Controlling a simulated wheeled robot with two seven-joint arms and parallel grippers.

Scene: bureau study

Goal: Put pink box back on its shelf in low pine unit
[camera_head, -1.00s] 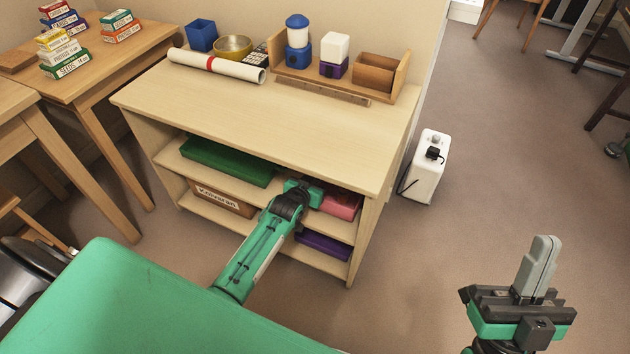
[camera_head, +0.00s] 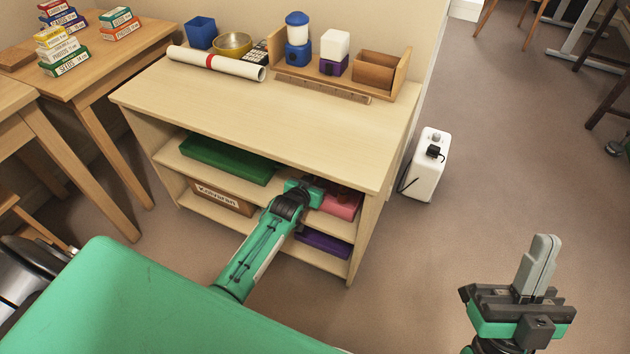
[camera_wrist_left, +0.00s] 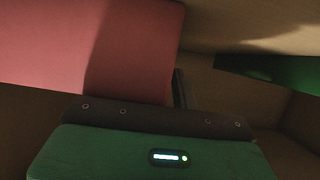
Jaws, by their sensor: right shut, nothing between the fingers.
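The low pine unit (camera_head: 255,112) stands in the middle of the head view with its open shelves facing me. The pink box (camera_head: 345,208) is at the right end of its upper shelf, partly hidden by my left gripper and the unit's top. In the left wrist view the pink box (camera_wrist_left: 85,45) fills the upper left. My left gripper (camera_head: 322,190) reaches into that shelf bay, at the box. A dark finger (camera_wrist_left: 182,88) shows beside the box's right edge; the other finger is hidden, so its grip is unclear. My right gripper (camera_head: 540,262) is shut and empty, over the floor at right.
A green box (camera_head: 228,160) lies left on the upper shelf. A labelled brown box (camera_head: 220,197) and a purple box (camera_head: 324,244) are on the lower shelf. A rolled paper (camera_head: 215,64) and a wooden rack (camera_head: 385,92) stand on top. A white case (camera_head: 428,170) is on the floor.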

